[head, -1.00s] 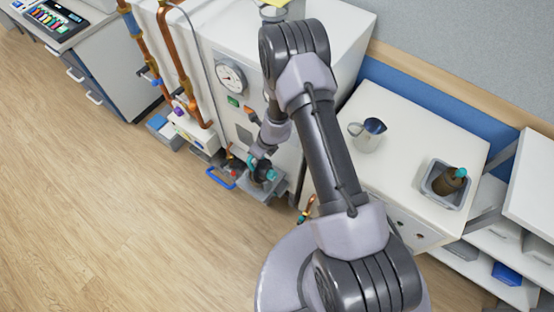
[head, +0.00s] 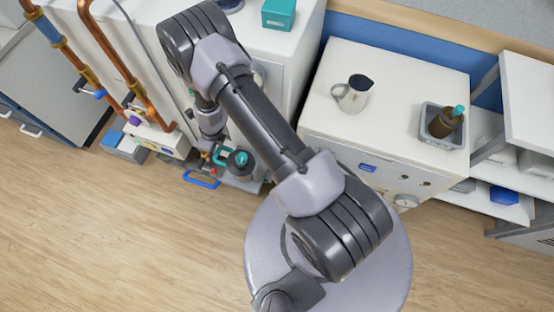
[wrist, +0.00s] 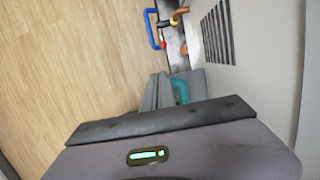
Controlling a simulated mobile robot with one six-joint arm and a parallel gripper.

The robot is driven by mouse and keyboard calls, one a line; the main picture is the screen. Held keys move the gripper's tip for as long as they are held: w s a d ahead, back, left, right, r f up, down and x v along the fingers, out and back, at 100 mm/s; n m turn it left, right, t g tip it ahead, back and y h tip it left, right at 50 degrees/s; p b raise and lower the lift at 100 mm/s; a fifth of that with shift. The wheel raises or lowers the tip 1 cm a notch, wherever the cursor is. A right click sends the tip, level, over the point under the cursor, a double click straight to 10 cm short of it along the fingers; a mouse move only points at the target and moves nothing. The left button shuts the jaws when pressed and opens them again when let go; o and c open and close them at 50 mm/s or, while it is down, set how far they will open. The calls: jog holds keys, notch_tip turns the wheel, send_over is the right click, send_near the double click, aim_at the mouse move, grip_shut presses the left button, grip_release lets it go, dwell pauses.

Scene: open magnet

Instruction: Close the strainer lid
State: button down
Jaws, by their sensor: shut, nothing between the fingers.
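The strainer (head: 240,164) is low at the foot of the white cabinet in the head view. I see a dark round part with a teal centre, and a teal handle-like piece (head: 221,155) at its left. I cannot tell which part is the lid or how far it stands open. My gripper (head: 208,150) is at the left of the teal piece, partly hidden by my wrist. In the wrist view my gripper (wrist: 158,92) is shut and empty, its fingers beside a teal curved part (wrist: 181,91). Whether they touch is unclear.
A blue handle (head: 201,180) sits low at the left of the strainer, also in the wrist view (wrist: 153,28). Copper pipes (head: 130,70) rise at the left. A metal jug (head: 353,94) and a grey tub (head: 428,122) with a brown bottle stand on the right cabinet. The wood floor is clear.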

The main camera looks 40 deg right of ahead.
jog(key=shift+w+a+b+x, duration=0.1)
jog(key=shift+b+x, duration=0.2)
jog(key=shift+x, duration=1.05)
jog(key=shift+w+a+b+x, duration=0.15)
jog(key=shift+b+x, duration=0.1)
jog(key=shift+x, duration=1.15)
jog(key=shift+r, duration=0.1)
